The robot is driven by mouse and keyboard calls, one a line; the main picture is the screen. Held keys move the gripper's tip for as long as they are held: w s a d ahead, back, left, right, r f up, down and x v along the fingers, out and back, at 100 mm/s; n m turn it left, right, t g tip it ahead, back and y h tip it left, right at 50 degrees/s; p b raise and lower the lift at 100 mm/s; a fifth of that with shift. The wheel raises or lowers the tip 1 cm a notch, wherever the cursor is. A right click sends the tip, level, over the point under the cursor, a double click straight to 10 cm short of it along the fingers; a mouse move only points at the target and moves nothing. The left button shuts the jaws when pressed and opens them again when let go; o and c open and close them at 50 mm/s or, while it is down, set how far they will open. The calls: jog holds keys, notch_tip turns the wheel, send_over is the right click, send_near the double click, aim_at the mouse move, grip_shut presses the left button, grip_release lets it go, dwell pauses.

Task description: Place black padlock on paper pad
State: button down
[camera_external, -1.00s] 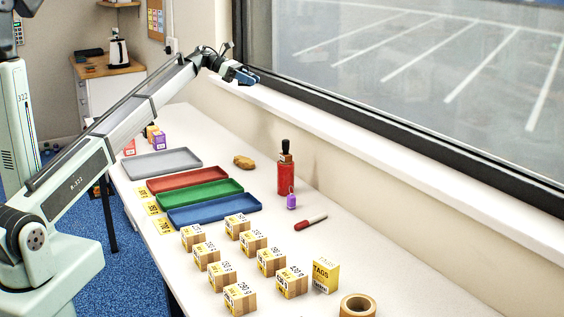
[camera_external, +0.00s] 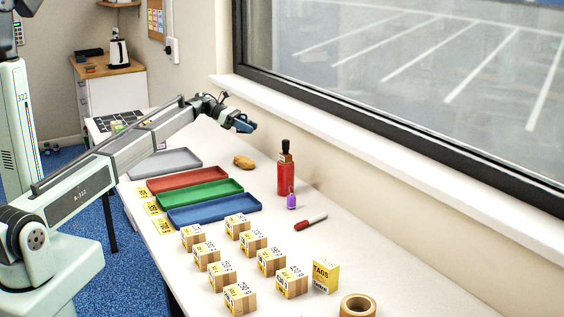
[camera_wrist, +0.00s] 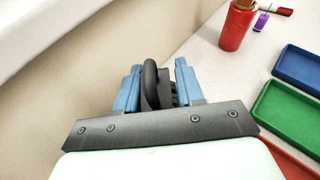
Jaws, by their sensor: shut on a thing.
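My gripper (camera_external: 243,125) is in the air above the far part of the table, near the window wall. In the wrist view its two blue fingers (camera_wrist: 158,78) are shut on the black padlock, and the padlock's thick dark shackle (camera_wrist: 150,86) shows between them. Most of the padlock's body is hidden by the gripper. In the external view the padlock cannot be told apart from the dark fingers. I cannot make out a paper pad for certain in either view.
Grey (camera_external: 165,163), red (camera_external: 187,179), green (camera_external: 205,194) and blue (camera_external: 214,210) trays lie on the white table. A red bottle (camera_external: 286,176), purple padlock (camera_external: 291,199), marker (camera_external: 311,222), brown lump (camera_external: 244,162), several small boxes (camera_external: 239,297) and a tape roll (camera_external: 358,306) stand around.

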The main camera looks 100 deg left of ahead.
aim_at(249, 159)
jog(key=shift+f, duration=4.95)
jog(key=shift+f, duration=0.15)
jog(key=c, duration=0.7)
grip_release()
jog(key=v, duration=1.2)
jog(key=shift+r, duration=0.2)
